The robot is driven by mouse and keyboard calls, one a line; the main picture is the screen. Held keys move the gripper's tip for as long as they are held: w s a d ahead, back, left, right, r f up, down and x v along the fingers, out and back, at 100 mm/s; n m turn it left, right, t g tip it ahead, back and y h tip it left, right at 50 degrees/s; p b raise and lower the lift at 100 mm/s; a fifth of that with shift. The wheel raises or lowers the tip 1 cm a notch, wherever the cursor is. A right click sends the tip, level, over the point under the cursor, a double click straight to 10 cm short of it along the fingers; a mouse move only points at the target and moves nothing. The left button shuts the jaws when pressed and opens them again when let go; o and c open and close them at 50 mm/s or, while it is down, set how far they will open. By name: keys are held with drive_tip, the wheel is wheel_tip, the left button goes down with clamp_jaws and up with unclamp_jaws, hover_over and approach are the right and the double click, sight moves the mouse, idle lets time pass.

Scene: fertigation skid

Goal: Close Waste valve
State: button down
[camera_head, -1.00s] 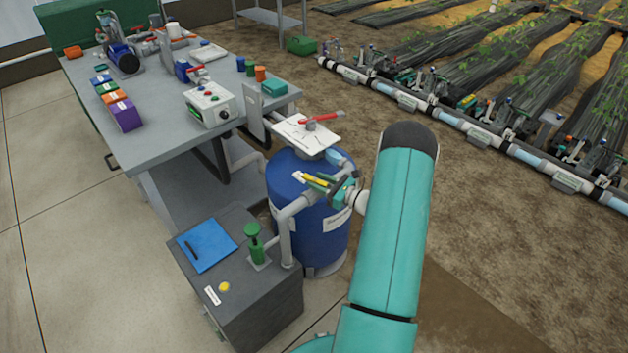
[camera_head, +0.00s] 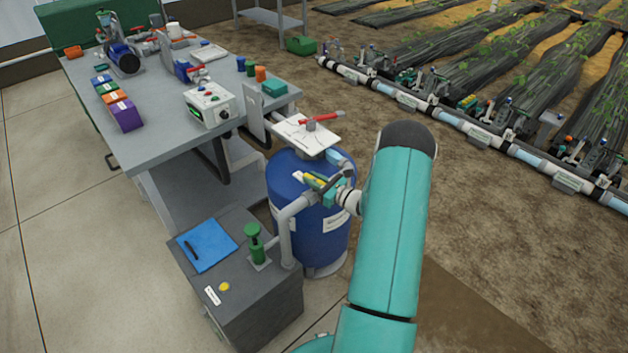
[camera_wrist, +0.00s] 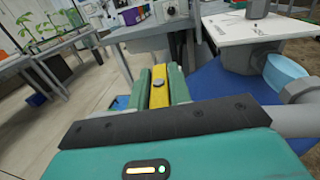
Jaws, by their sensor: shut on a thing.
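A yellow valve handle (camera_wrist: 159,88) shows in the wrist view between the two green fingers of my gripper (camera_wrist: 160,84), which is shut on it. A round grey bolt head sits on the handle. In the head view my gripper (camera_head: 318,183) is at the upper front side of the blue drum (camera_head: 322,235), beside the grey pipe. Only a little yellow shows there, and the handle's angle to the pipe is hard to tell. The valve body is mostly hidden by my gripper.
A red-lever valve (camera_head: 318,120) sits on the white plate above the drum. A green valve (camera_head: 255,245) stands on the grey cabinet (camera_head: 262,300) with a blue clipboard (camera_head: 207,245). The workbench (camera_head: 165,130) is behind left. Open soil lies to the right.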

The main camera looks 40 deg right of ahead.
drive_tip(key=shift+d+m+h, duration=0.1)
drive_tip(key=shift+m+h, duration=1)
drive_tip(key=shift+h, duration=0.6)
drive_tip(key=c, duration=1.4)
unclamp_jaws()
drive_tip(key=shift+o, duration=0.2)
drive_tip(key=s, duration=1.4)
